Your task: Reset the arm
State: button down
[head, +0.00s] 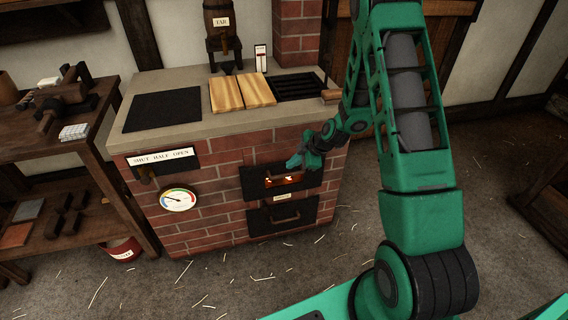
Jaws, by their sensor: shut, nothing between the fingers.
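My green arm (408,130) rises at the right of the head view and bends over toward the brick stove. My gripper (294,163) is small in the picture and hangs in front of the stove's upper black door (256,182). It is shut and empty. An orange glow shows in the opening of that door, just below the gripper. I cannot tell whether the gripper touches the door.
The brick stove (190,223) has a dial gauge (178,200), a damper plate marked SHUT HALF OPEN (161,158) and a lower door (283,216). Wooden boards (242,92) lie on top, beside a TAR barrel (221,28). A cluttered bench (95,100) stands left. Straw-strewn floor lies open in front.

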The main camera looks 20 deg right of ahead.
jog(key=s+d+r+m+g+h, duration=0.2)
jog(key=s+d+r+m, duration=0.25)
jog(key=s+r, duration=0.45)
jog(key=s+d+r+m+g+h, duration=0.1)
jog(key=s+d+r+m, duration=0.3)
jog(key=s+r, duration=0.45)
jog(key=s+r+m+g, duration=0.1)
jog(key=s+r+m, duration=0.2)
jog(key=s, duration=0.5)
jog(key=s+r+m+g, duration=0.1)
jog(key=s+r+m, duration=0.2)
jog(key=s+m, duration=0.3)
jog(key=s+r+m+g, duration=0.1)
jog(key=s+r+m, duration=0.2)
jog(key=s, duration=0.7)
jog(key=shift+a+r+m+h, duration=0.3)
jog(key=shift+a+r+m, duration=0.1)
jog(key=shift+m, duration=0.25)
jog(key=shift+d, duration=0.1)
jog(key=shift+w+f, duration=0.25)
jog(key=shift+w, duration=0.4)
